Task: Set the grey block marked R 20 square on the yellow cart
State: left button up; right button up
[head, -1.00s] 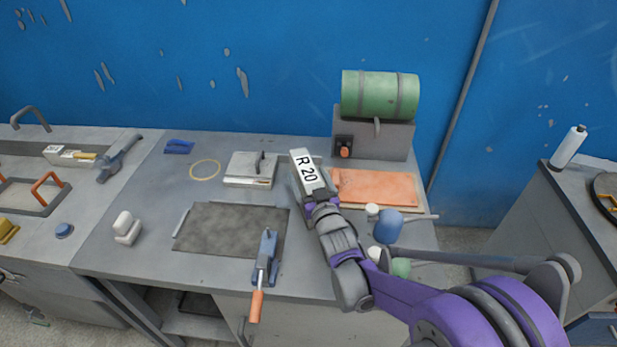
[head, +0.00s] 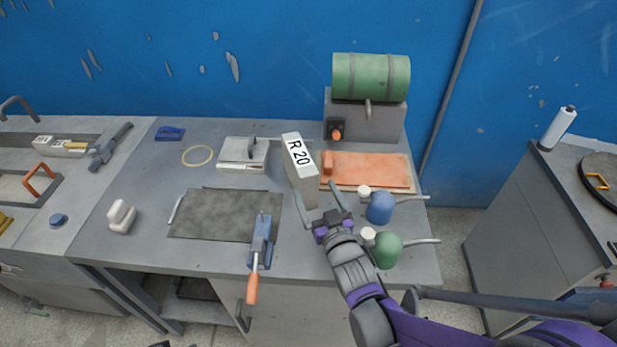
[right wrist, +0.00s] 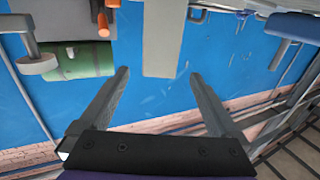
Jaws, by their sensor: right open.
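The grey block marked R 20 (head: 306,177) stands on the grey workbench (head: 200,265), its white label facing up towards the head camera. My right gripper (head: 314,189) is open at the block's near side, with one finger to each side of the block's lower part in the head view. In the right wrist view, the block (right wrist: 162,40) lies ahead between the open fingers (right wrist: 158,75), with visible gaps on both sides. I cannot make out a yellow cart in these views. My left gripper is not in view.
An orange board (head: 370,172) lies right of the block, with a blue bottle (head: 380,208) and a green bottle (head: 387,250) nearer. A green drum machine (head: 372,78) stands behind. A dark mat (head: 225,215) and a blue-and-orange tool (head: 260,245) lie left.

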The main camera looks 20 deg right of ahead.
aim_at(301, 160)
jog(key=w+p, duration=0.1)
jog(key=p, duration=0.2)
jog(key=shift+w+a+r, duration=0.15)
jog(key=shift+w+r, duration=0.1)
jog(key=shift+w, duration=0.1)
jog(key=w, duration=0.4)
jog(key=shift+w+f+p, duration=0.1)
jog(key=shift+f+p, duration=0.05)
jog(key=shift+p, duration=0.15)
jog(key=shift+w+f, duration=0.1)
jog(key=shift+w, duration=0.6)
jog(key=w+p, duration=0.1)
jog(key=w, duration=0.3)
jog(key=shift+w+d, duration=0.2)
jog(key=shift+w, duration=0.25)
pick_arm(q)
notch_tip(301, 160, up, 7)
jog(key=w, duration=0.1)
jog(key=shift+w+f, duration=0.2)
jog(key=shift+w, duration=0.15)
pick_arm(e)
jog(key=shift+s, duration=0.1)
jog(key=shift+c, duration=0.3)
grip_shut()
